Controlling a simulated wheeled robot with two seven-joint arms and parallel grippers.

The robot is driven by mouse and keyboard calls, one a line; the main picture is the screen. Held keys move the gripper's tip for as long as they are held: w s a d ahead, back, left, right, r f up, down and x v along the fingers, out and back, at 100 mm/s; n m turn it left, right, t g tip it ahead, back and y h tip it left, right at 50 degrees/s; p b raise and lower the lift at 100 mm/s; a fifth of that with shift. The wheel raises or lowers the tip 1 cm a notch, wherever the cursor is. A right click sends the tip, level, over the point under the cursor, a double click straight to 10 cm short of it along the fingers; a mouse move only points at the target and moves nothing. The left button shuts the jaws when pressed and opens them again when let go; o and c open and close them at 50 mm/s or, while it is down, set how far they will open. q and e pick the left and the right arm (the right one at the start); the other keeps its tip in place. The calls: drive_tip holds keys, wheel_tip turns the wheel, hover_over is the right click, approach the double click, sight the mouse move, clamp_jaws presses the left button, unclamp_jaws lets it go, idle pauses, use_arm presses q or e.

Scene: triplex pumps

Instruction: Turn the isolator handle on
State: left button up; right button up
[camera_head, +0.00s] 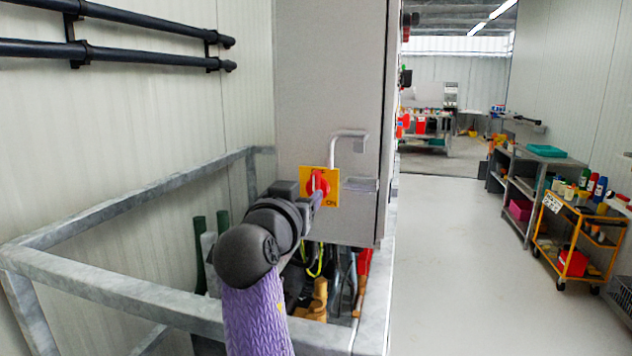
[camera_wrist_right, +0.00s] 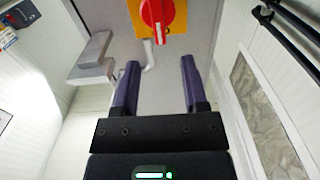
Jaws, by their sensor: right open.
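The isolator handle (camera_head: 319,184) is a red rotary knob on a yellow square plate (camera_head: 332,202) marked ON at its lower right, on the front of a grey cabinet. Its grip bar looks about upright. The handle also shows at the top of the right wrist view (camera_wrist_right: 155,14), beyond the fingertips. My right gripper (camera_head: 309,196) is close in front of the plate, partly covering its lower left. My left gripper is not in view.
The grey cabinet (camera_head: 300,80) has a bent metal door handle (camera_head: 350,136) just above and right of the plate. A grey metal frame (camera_head: 110,213) runs around my right arm at left. The floor at right is clear up to a yellow trolley (camera_head: 572,219).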

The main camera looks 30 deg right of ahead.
sight(314, 183)
drive_tip(key=x, duration=0.7)
drive_tip(key=shift+d+b, duration=0.15)
drive_tip(key=shift+b, duration=0.25)
clamp_jaws()
